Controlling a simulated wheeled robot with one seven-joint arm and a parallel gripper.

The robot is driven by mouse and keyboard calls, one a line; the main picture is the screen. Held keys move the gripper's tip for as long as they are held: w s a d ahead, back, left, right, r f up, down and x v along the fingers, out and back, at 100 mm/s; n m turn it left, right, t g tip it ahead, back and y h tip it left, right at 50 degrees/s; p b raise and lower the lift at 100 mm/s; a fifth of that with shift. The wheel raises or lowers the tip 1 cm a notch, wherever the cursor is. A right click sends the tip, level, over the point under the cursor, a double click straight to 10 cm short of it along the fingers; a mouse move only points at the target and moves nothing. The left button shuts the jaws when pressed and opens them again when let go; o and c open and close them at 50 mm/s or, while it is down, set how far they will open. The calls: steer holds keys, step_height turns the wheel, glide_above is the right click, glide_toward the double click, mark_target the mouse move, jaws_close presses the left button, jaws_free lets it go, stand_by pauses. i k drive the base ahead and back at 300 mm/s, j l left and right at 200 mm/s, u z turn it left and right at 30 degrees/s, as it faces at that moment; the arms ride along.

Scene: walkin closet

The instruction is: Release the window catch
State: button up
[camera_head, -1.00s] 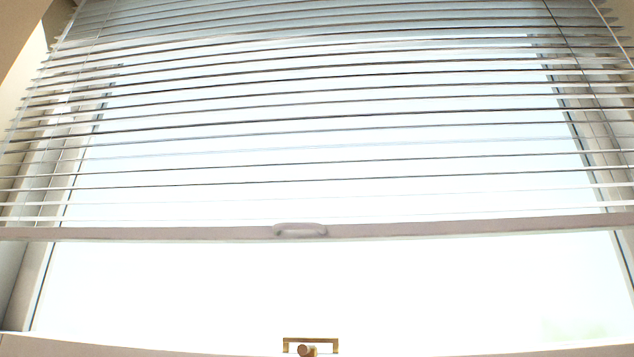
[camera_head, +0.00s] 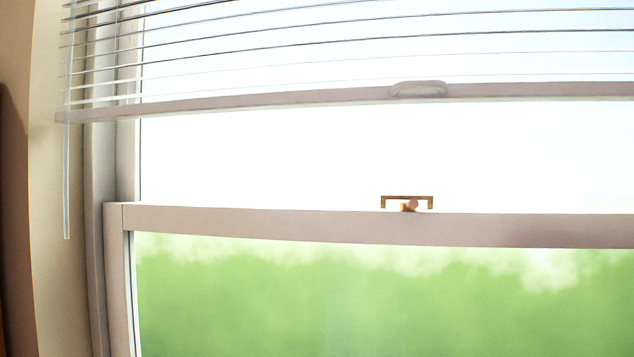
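The window catch (camera_head: 410,206) is a small brass piece with a rounded knob. It sits on top of the pale horizontal meeting rail (camera_head: 300,225), right of the middle of the head view. A thin brass bracket (camera_head: 407,197) stands around or just behind the knob; I cannot tell which. My gripper is not in view, and nothing touches the catch.
White slatted blinds (camera_head: 350,40) hang over the upper window. Their bottom bar, with a small handle (camera_head: 418,88), is above the catch with a clear gap. A thin wand (camera_head: 66,180) hangs at the left beside the window frame (camera_head: 117,280). Blurred greenery shows through the lower pane.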

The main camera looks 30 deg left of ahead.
mark_target(412, 205)
steer(key=k+l+u, duration=0.1)
steer(key=u, duration=0.65)
steer(key=k+j, duration=0.05)
